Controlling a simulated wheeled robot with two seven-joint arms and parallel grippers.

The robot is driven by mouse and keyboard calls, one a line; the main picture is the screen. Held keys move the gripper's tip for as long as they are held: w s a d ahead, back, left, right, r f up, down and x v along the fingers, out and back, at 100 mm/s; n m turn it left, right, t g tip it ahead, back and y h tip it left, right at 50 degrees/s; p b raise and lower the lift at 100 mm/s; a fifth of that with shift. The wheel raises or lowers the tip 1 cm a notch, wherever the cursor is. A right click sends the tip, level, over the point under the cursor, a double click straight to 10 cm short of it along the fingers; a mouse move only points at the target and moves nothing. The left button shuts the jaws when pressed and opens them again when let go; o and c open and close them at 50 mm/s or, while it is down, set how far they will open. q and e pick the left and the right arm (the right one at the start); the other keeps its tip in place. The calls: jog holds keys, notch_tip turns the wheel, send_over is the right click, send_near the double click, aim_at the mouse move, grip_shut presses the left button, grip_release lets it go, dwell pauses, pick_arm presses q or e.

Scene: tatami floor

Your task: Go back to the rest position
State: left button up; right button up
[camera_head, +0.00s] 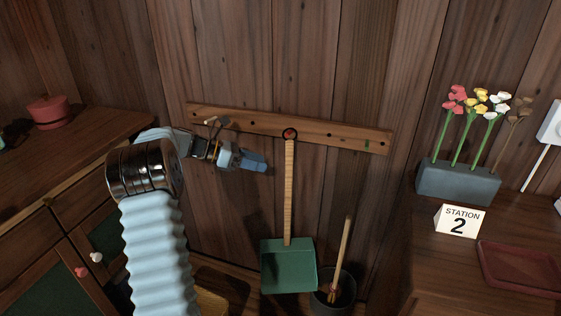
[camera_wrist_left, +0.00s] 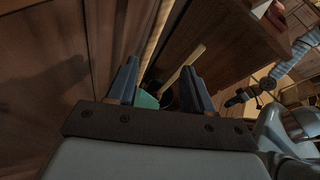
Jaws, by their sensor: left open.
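My left gripper (camera_head: 256,163) is raised in front of the plank wall, just left of the dustpan's long handle in the head view. Its blue fingers also show in the left wrist view (camera_wrist_left: 162,88), apart with nothing between them at the tips. A green dustpan (camera_head: 288,267) hangs upright by a ring from a peg on the wooden rail (camera_head: 350,140). Part of the green pan shows beyond the fingers in the left wrist view (camera_wrist_left: 148,101). My right gripper is not in the head view.
A dark bucket (camera_head: 345,292) with a wooden-handled tool stands right of the dustpan. A cabinet with a pink round box (camera_head: 49,112) is at left. At right, a table holds a flower planter (camera_head: 458,184), a "STATION 2" sign (camera_head: 459,220) and a red tray (camera_head: 520,270).

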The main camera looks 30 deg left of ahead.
pick_arm(q)
jog(key=s+d+f+m+g+y, duration=0.1)
jog(key=s+d+f+m+g, duration=0.15)
jog(key=d+f, duration=0.55)
jog(key=s+d+f+m+g+y, duration=0.2)
jog(key=d+f+m, duration=0.1)
jog(key=f, duration=0.8)
jog(key=s+d+f+m+g+y, duration=0.1)
jog(key=s+d+f+m+g, duration=0.15)
jog(key=d+f, duration=0.55)
jog(key=s+d+f+m+y, duration=0.1)
jog(key=s+d+f+m, duration=0.4)
jog(key=s+d+m, duration=0.3)
jog(key=s+d+f+m+g+y, duration=0.1)
jog(key=s+d+f+m, duration=0.4)
jog(key=s+d+m, duration=0.3)
jog(key=s+m, duration=0.2)
jog(key=shift+f+m, duration=0.35)
jog(key=shift+m, duration=0.05)
jog(key=shift+w+a, duration=0.1)
jog(key=shift+c, duration=0.8)
